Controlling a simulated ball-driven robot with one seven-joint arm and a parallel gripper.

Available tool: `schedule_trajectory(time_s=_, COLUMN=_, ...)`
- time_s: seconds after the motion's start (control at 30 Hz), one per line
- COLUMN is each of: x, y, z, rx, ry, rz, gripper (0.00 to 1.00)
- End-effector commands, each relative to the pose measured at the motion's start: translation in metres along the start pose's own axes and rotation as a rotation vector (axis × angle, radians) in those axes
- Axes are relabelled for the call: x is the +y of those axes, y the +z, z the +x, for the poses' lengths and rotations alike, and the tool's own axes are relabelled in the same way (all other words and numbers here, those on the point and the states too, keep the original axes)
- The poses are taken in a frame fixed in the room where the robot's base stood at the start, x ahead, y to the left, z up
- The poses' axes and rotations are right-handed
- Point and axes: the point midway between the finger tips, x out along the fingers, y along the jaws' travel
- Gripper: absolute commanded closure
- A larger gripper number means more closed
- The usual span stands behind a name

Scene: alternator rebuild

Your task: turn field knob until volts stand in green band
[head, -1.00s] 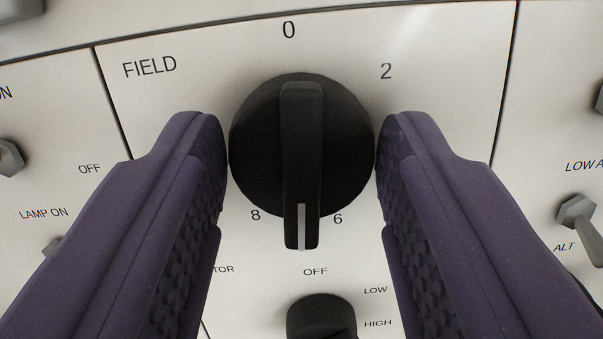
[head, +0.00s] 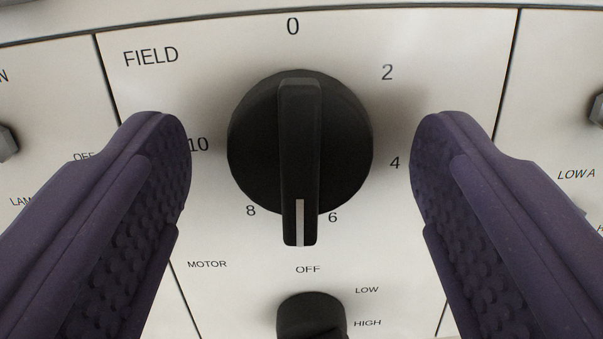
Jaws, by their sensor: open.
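The black field knob (head: 299,145) sits on a pale panel labelled FIELD, with scale marks from 0 at the top round to 10 at the left. Its white pointer line (head: 299,222) points down, between 6 and 8. My gripper (head: 300,150) is open, with one purple finger to the left of the knob and one to the right. Clear gaps show between both fingers and the knob. No volt meter or green band is in view.
A smaller black motor knob (head: 311,316) marked OFF, LOW and HIGH sits just below. A metal toggle (head: 8,143) shows at the left edge and another metal part (head: 597,108) at the right edge. The panel between the fingers and field knob is clear.

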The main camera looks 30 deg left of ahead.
Motion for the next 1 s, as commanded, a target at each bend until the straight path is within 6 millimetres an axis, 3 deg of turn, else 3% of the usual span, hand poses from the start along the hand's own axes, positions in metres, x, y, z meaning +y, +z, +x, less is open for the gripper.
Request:
schedule_trajectory(time_s=0.5, x=0.0, y=0.0, z=-0.074, rx=0.0, ry=0.0, rz=0.0, gripper=0.27)
schedule_trajectory(time_s=1.0, x=0.003, y=-0.002, z=-0.078, rx=0.001, ry=0.004, rz=0.002, gripper=0.27)
